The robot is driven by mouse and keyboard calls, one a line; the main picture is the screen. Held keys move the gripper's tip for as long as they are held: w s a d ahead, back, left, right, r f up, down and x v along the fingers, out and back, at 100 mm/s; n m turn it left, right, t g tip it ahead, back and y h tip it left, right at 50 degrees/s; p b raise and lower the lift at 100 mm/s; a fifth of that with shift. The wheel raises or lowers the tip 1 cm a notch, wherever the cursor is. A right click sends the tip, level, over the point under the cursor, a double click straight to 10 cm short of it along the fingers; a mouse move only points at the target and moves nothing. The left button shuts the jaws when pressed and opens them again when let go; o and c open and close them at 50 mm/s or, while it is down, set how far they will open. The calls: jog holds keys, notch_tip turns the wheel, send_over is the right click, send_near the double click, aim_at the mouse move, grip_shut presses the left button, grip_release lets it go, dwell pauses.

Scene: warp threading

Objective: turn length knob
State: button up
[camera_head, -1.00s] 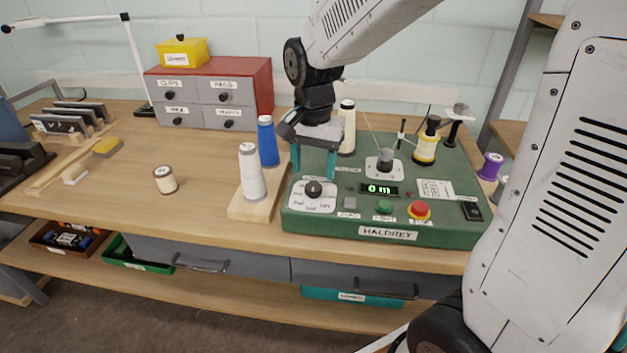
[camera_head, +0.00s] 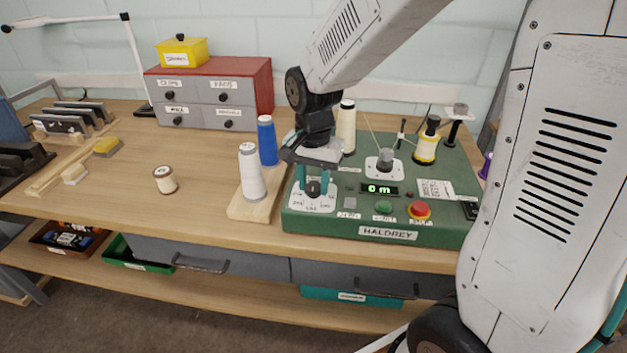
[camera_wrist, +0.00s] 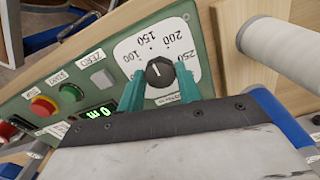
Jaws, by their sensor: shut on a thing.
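The length knob (camera_head: 313,188) is a black round knob on a white dial plate at the left of the green HALDREY machine (camera_head: 340,226). In the wrist view the knob (camera_wrist: 159,71) shows a white pointer line, with 100, 150, 200 and 250 printed around it. My gripper (camera_head: 314,184) points down at the dial, its teal fingers shut on the knob from both sides. In the wrist view the fingers (camera_wrist: 158,88) stand on either side of the knob. The display (camera_head: 380,190) reads 0 m.
Right of the dial are a grey button (camera_head: 350,202), a green button (camera_head: 384,207) and a red button (camera_head: 420,210). A white cone (camera_head: 251,172) and a blue cone (camera_head: 267,140) stand on a wooden board close on the left.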

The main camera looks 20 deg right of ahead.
aim_at(314, 186)
jog(key=n, duration=0.4)
jog(key=shift+n, duration=2.3)
jog(key=o, duration=1)
notch_tip(314, 186, up, 8)
jog(key=shift+f, duration=0.1)
